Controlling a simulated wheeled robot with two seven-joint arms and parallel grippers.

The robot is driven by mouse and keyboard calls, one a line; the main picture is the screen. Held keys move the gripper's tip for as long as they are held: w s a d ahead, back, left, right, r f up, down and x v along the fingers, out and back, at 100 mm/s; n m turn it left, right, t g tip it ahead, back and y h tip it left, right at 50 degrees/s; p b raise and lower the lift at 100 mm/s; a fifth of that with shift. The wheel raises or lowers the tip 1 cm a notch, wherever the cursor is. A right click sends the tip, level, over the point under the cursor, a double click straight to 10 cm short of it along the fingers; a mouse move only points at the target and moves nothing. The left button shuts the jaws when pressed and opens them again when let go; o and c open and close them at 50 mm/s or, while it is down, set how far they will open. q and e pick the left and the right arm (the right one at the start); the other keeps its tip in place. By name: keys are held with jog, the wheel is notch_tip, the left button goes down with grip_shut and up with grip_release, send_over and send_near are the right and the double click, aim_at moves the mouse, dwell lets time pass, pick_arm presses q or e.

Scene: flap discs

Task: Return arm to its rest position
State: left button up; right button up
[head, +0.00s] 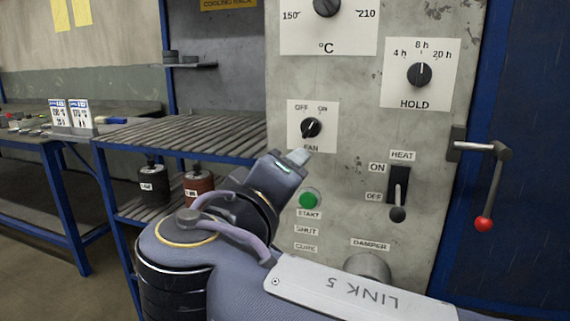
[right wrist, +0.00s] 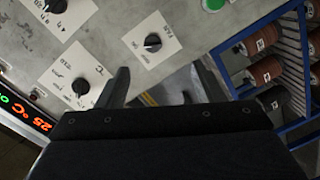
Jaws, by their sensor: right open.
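My right arm reaches in from the lower right of the head view, with a link marked "LINK 5". My right gripper (head: 298,157) is in front of the grey oven control panel (head: 345,185), just below the fan knob (head: 311,127). In the right wrist view the two fingers of the right gripper (right wrist: 161,70) stand apart with nothing between them. The fan knob (right wrist: 152,42) is beyond the fingertips there. My left gripper is in neither view.
The hold knob (head: 420,74) points up at 8 h. The heat lever (head: 398,200) is down at OFF. A green start button (head: 309,198) and a red-tipped door handle (head: 489,200) stick out nearby. A slatted blue rack (head: 180,134) stands left, with discs on its lower shelf.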

jog(key=d+f+m+g+y, duration=0.2)
jog(key=d+f+g, duration=0.5)
jog(key=d+f, duration=1.05)
jog(key=s+d+f+m+g+y, duration=0.3)
jog(key=s+f+m+y, duration=0.45)
jog(key=s+f, duration=0.95)
notch_tip(320, 180, up, 28)
jog(key=s+p, duration=0.1)
jog(key=p, duration=2.6)
jog(key=shift+c, duration=0.3)
